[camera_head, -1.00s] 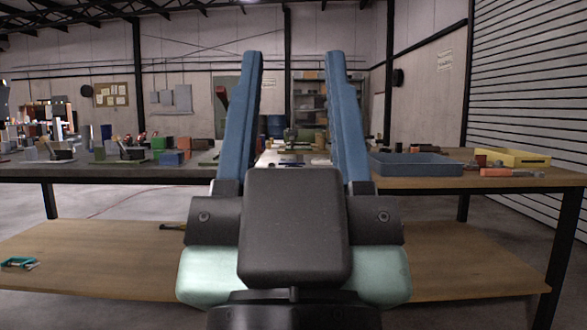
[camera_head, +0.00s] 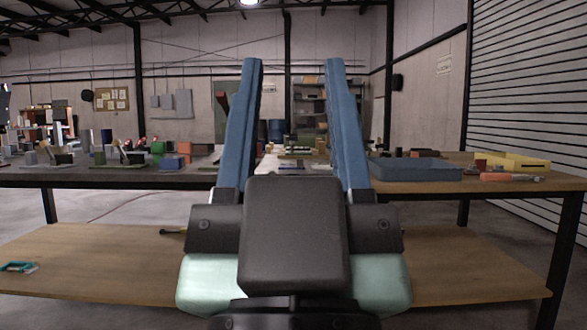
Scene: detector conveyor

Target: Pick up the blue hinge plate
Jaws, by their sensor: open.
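My gripper (camera_head: 294,66) stands upright in the middle of the view, its two long blue fingers wide apart with nothing between them. It is in front of the bench, and its fingers hide part of the bench top. I cannot pick out a blue hinge plate for certain. A small blue block (camera_head: 171,163) sits on the left part of the bench, but its shape is too small to tell. The narrow strip of bench seen between the fingers holds pale, flat items (camera_head: 290,165) that are not clear.
The bench (camera_head: 60,180) spans the view, with a wooden lower shelf (camera_head: 90,260). A blue tray (camera_head: 415,170), a yellow tray (camera_head: 512,162) and an orange-handled tool (camera_head: 508,177) lie at right. Several small blocks and fixtures crowd the left. A teal clamp-like tool (camera_head: 18,267) lies on the shelf.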

